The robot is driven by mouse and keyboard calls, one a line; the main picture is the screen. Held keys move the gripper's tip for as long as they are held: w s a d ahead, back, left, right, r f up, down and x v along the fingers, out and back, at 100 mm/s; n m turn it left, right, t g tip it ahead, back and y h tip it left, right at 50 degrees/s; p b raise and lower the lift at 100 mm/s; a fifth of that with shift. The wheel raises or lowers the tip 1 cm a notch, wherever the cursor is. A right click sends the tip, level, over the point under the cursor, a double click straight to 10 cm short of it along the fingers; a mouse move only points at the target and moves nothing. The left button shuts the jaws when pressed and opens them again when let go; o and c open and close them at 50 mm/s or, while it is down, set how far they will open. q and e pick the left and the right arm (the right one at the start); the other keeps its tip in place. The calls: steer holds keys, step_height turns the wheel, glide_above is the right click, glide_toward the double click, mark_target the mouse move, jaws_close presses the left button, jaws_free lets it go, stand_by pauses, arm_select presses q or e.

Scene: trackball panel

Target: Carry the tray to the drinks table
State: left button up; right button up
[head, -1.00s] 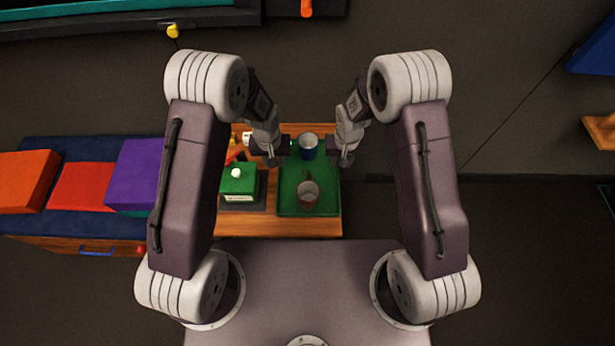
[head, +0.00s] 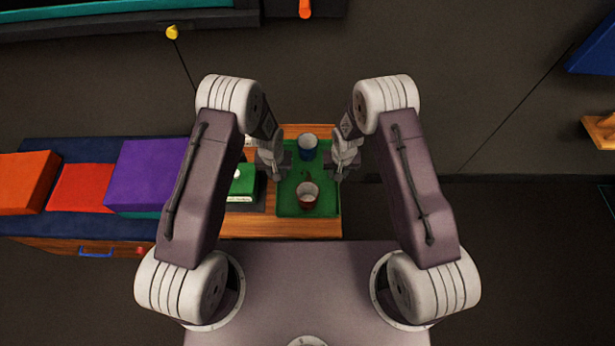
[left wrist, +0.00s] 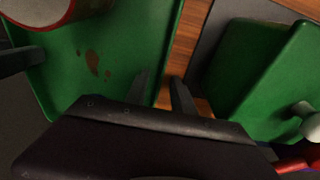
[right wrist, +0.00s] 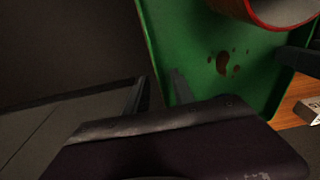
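The green tray (head: 291,205) lies on a small wooden table (head: 270,229). Which table is the drinks table, I cannot tell.
A green box with a white knob (head: 242,183) sits on a dark mat just left of the tray. A bench with orange, red and purple cushions (head: 150,175) stands further left. Dark floor (head: 530,240) on the right is clear.

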arm_select(q)
jaws_close()
arm_select(e)
jaws_close()
arm_select(q)
steer(key=shift+r, duration=0.1)
arm_select(e)
steer(key=shift+r, duration=0.1)
stand_by(0.8)
